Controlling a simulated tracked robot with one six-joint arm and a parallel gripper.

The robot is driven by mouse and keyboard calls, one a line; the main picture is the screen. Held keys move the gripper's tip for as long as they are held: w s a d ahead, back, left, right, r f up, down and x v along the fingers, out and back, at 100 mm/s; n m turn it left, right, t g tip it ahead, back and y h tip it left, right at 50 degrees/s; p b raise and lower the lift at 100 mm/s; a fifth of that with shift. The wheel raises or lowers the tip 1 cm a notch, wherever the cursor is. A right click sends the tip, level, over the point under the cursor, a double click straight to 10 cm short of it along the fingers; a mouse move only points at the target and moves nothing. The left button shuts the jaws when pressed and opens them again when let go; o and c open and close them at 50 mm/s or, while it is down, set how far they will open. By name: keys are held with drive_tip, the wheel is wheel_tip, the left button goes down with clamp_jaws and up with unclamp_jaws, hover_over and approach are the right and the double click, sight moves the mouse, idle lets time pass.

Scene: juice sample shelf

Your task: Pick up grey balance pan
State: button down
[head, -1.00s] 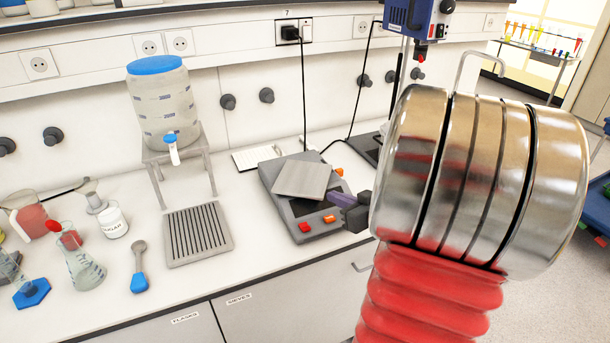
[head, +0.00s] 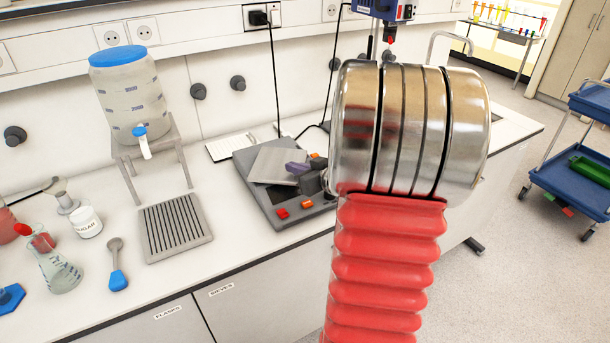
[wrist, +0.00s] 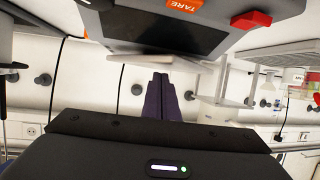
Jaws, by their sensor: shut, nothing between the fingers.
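The grey balance pan (head: 272,162) is a flat square plate on the dark balance (head: 254,192), which has orange and red buttons. In the wrist view, which is upside down, the pan (wrist: 150,63) shows nearly edge-on against the balance (wrist: 160,22). My gripper (head: 291,167) has purple fingers at the right side of the pan, overlapping its edge in the head view. In the wrist view the fingers (wrist: 161,77) are together and empty, with their tips close to the pan's edge. I cannot tell whether they touch it. My arm hides the balance's right end.
A grooved grey drain tray (head: 175,230), a blue-handled spoon (head: 117,265) and a flask (head: 57,268) stand on the bench to the left. A dispenser with a blue lid (head: 130,95) stands behind. A blue cart (head: 575,170) is at the right, with clear floor before it.

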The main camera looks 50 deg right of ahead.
sight(282, 167)
drive_tip(key=w, duration=0.4)
drive_tip(key=shift+d, duration=0.2)
drive_tip(key=shift+s+f, duration=0.1)
drive_tip(key=shift+f, duration=0.9)
drive_tip(key=shift+s+f, duration=0.1)
drive_tip(key=shift+s+a, duration=0.2)
drive_tip(key=shift+s, duration=0.8)
drive_tip(key=shift+w+d+r, duration=0.1)
drive_tip(key=shift+r, duration=0.8)
drive_tip(key=shift+r, duration=0.1)
